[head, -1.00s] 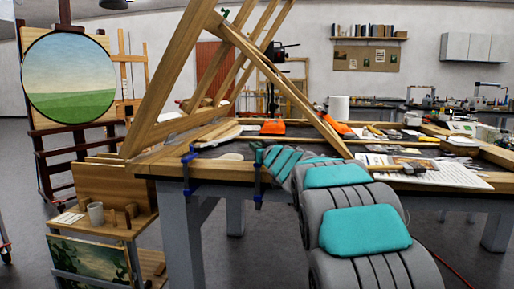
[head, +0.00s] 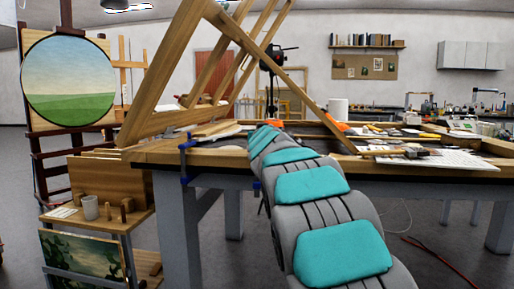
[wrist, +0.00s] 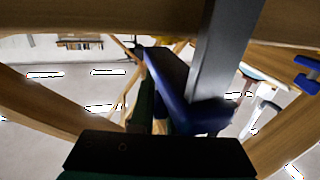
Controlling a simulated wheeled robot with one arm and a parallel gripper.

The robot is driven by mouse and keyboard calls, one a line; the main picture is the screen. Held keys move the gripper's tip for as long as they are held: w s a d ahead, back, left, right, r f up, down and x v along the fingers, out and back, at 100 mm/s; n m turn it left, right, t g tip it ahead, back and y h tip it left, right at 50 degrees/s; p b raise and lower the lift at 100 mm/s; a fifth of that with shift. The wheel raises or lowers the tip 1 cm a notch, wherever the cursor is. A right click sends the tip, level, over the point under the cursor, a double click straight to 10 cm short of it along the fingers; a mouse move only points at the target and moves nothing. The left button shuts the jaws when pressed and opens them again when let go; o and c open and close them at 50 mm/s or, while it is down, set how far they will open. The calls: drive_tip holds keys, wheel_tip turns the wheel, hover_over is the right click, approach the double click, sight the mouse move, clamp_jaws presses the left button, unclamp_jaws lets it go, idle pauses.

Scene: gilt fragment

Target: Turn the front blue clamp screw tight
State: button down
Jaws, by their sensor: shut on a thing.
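In the wrist view, a blue clamp part (wrist: 190,103) with a dark grey bar (wrist: 226,50) fills the middle, seen close up. My gripper (wrist: 158,122) is right at this blue part and shut on it. The fingertips are dark and partly hidden, so the exact grip on the screw is unclear. In the head view my arm covers my gripper and the clamp it holds. Another blue clamp (head: 185,158) sits upright on the table edge to the left, apart from my arm. A blue clamp piece (wrist: 308,74) also shows at the right of the wrist view.
The wooden worktable (head: 400,167) carries a large tilted wooden frame (head: 165,80) and scattered tools. A low shelf with a mug (head: 90,207) stands left of the table. A red cable (head: 440,257) lies on the floor at right.

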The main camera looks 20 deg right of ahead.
drive_tip(key=shift+d+f+m+g+h+b, duration=0.15)
drive_tip(key=shift+m+h+b, duration=0.35)
drive_tip(key=shift+b, duration=0.55)
drive_tip(key=shift+d+f+m+g+h+b, duration=0.1)
drive_tip(key=shift+d+m+g+h+b, duration=0.1)
drive_tip(key=shift+h+b, duration=0.65)
drive_tip(key=shift+b, duration=0.35)
drive_tip(key=shift+s+r, duration=0.1)
drive_tip(key=shift+r, duration=0.05)
drive_tip(key=c, duration=0.9)
unclamp_jaws()
drive_tip(key=shift+a, duration=0.1)
drive_tip(key=shift+s, duration=0.15)
drive_tip(key=shift+b+v, duration=0.55)
drive_tip(key=shift+v, duration=3.3)
